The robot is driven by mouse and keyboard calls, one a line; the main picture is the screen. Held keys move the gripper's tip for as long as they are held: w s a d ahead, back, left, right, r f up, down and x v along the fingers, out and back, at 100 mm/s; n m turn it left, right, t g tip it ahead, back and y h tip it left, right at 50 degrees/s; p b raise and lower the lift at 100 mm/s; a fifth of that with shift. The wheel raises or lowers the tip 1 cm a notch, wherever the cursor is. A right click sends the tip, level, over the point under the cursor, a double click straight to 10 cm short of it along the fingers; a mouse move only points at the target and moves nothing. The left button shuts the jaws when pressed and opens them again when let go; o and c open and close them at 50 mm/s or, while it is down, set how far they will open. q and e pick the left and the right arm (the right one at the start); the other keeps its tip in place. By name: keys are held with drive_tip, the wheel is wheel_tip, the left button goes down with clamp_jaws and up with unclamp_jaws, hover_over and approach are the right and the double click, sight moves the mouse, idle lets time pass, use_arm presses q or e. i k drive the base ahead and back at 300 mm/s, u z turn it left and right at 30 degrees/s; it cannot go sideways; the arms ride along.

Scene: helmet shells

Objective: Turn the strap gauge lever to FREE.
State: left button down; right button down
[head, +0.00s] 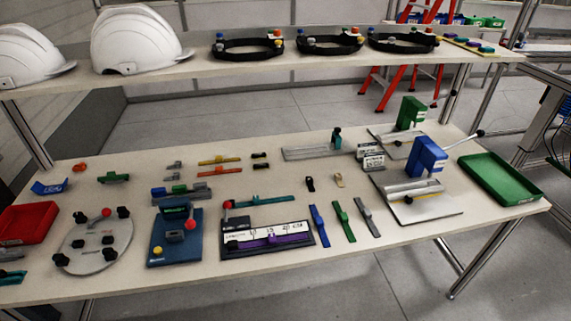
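The strap gauge (287,226) lies on the bench near the front middle in the head view. It is a dark plate with a white printed scale, and a purple strap (273,240) lies along it. A red ball knob (228,205) stands at its back left corner and seems to belong to its lever. The lever's arm and any FREE marking are too small to read, so its setting cannot be told. A teal strap (270,200) lies along the gauge's back edge. Neither of my grippers is in view.
A blue fixture (162,250) with another red knob stands left of the gauge. Blue, green and grey straps (345,221) lie to its right. A blue press (427,157) and green tray (502,178) are farther right. A shelf with white helmets (135,38) overhangs the back.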

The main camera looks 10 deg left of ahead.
sight(227, 205)
drive_tip(key=z, duration=1.85)
drive_tip(key=k, duration=1.1)
drive_tip(key=u, duration=1.6)
drive_tip(key=i, duration=0.45)
drive_tip(key=u, duration=0.05)
